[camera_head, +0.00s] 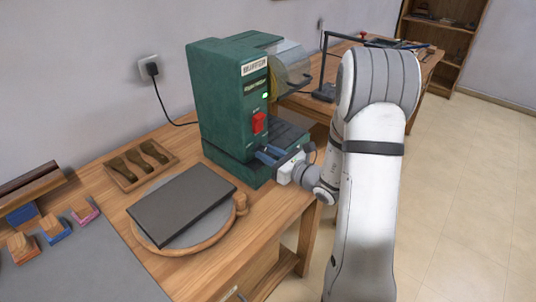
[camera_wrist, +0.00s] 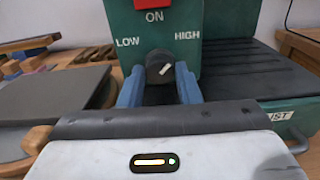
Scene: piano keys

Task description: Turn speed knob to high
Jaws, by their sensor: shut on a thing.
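The speed knob (camera_wrist: 158,62) is a dark round knob on the green machine's front (camera_head: 228,95), below the ON label and between the LOW and HIGH labels in the wrist view. Its white pointer mark tilts up and right, towards the HIGH side. My gripper (camera_wrist: 160,72) has its two blue fingers on either side of the knob, shut on it. In the head view my gripper (camera_head: 268,154) reaches the machine's lower front from the right; the knob is hidden there.
A red switch (camera_head: 258,123) sits above, with a lit green light (camera_head: 265,96). A dark slab on a round wooden board (camera_head: 180,249) lies to the left on the bench, near a wooden rack of tools (camera_head: 140,163). Several small blocks stand at the far left.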

